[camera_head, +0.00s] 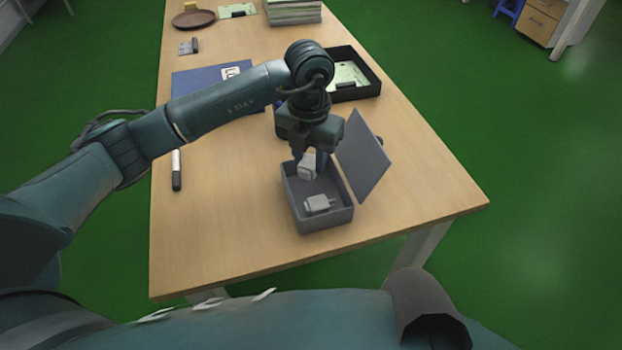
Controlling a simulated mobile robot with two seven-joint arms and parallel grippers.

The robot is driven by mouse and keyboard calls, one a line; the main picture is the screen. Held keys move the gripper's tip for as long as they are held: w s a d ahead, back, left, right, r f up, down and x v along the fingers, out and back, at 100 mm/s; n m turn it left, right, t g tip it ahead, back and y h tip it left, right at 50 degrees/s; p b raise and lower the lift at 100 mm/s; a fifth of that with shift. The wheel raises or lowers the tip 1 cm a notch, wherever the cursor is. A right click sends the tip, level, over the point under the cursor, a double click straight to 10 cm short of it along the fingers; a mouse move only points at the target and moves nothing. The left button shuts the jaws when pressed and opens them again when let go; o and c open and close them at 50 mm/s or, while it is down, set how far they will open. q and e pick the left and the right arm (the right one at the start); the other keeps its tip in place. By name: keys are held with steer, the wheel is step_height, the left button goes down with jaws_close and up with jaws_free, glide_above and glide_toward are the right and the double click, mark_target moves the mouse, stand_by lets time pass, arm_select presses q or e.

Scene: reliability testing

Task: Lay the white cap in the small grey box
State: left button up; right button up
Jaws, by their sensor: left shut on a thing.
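The small grey box (328,220) stands on the table near its front edge, with its lid (362,158) tilted up at its right side. My left gripper (309,160) points down over the back part of the box. It is shut on the white cap (307,170), a small whitish piece that shows just below the fingers. Whether the cap touches the box floor I cannot tell. Another whitish piece (318,204), like a plug, lies in the front of the box. My right gripper is not in view.
A black tray (372,88) with a pale green board stands behind the lid. A blue folder (190,84) lies partly under my left arm. A marker (176,170) lies at the left edge. A brown plate (193,19) and a stack (293,12) are far back. The front-left table is clear.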

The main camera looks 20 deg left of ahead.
mark_target(310, 175)
arm_select(q)
steer(key=shift+f, duration=2.6)
steer(key=shift+f, duration=0.1)
steer(key=shift+f, duration=0.15)
steer(key=o, duration=0.9)
steer(key=shift+o, duration=0.2)
step_height(310, 175, up, 13)
steer(key=shift+f, duration=0.2)
